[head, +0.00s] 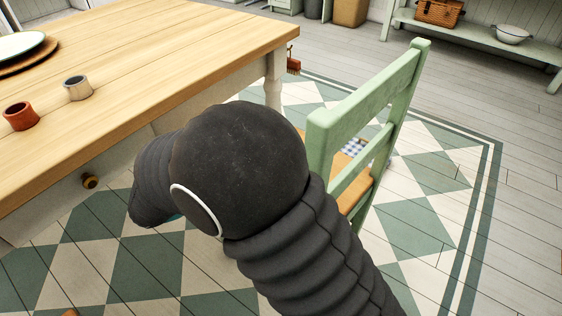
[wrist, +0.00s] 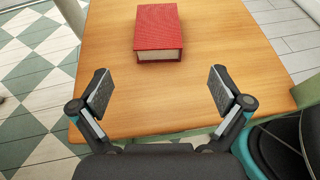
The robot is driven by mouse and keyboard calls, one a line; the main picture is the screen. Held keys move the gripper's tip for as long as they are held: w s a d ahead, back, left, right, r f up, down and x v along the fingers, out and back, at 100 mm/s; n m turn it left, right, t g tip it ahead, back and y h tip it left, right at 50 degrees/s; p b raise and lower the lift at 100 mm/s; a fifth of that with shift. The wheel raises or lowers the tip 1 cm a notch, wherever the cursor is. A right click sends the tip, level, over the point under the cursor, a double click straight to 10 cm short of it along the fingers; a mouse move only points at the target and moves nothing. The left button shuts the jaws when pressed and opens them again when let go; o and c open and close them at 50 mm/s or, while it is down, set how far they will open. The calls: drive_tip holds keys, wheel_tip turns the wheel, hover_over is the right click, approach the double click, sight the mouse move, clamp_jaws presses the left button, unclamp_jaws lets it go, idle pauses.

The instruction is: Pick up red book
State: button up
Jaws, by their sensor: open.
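The red book (wrist: 158,30) lies flat on a wooden surface (wrist: 180,92), seen in the upper middle of the wrist view. Its cover faces up and its pale page edge faces my gripper. My gripper (wrist: 160,90) is open and empty, with one finger on each side of the picture. The book lies beyond the fingertips, roughly centred between them, and nothing touches it. The head view does not show the book or the gripper's fingers; my dark arm fills its middle.
In the head view, a wooden table (head: 190,50) at the left holds a red cup (head: 21,116), a grey cup (head: 78,88) and a plate (head: 18,44). A green chair (head: 368,115) stands right of my arm. A low shelf (head: 470,38) is at the back right. Floor at the right is clear.

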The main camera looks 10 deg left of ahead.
drive_tip(key=x, duration=0.7)
drive_tip(key=shift+w+f, duration=0.1)
drive_tip(key=shift+w, duration=0.15)
drive_tip(key=shift+x, duration=2.95)
drive_tip(key=c, duration=1.2)
